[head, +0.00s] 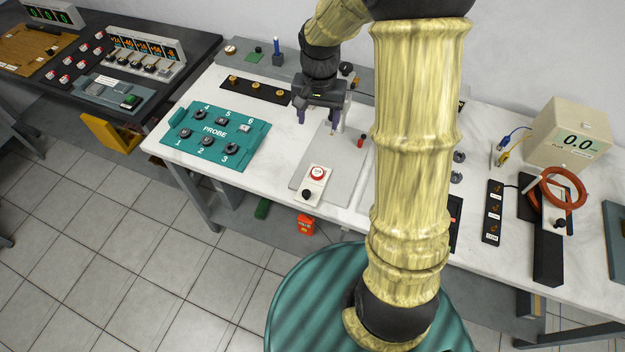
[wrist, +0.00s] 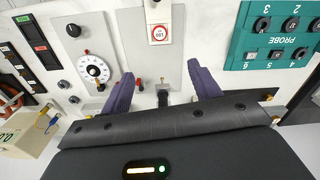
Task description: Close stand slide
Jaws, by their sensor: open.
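The stand appears as a flat grey plate (head: 345,170) on the white bench, also in the wrist view (wrist: 135,42). A white block (head: 311,192) with a red-ringed round label and a black knob sits at its near end; it also shows in the wrist view (wrist: 157,17). I cannot tell for sure which part is the slide. My gripper (head: 320,120) is above the far end of the plate, pointing down. In the wrist view its purple fingers (wrist: 162,92) are apart, with a small dark upright part seen between them. Nothing is held.
A teal PROBE panel (head: 215,145) lies left of the plate. A black strip with brass knobs (head: 257,90) lies behind it. A white dial (wrist: 95,68) and small red and black posts stand beside the plate. My arm hides bench right of the plate. A meter box (head: 568,130) stands far right.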

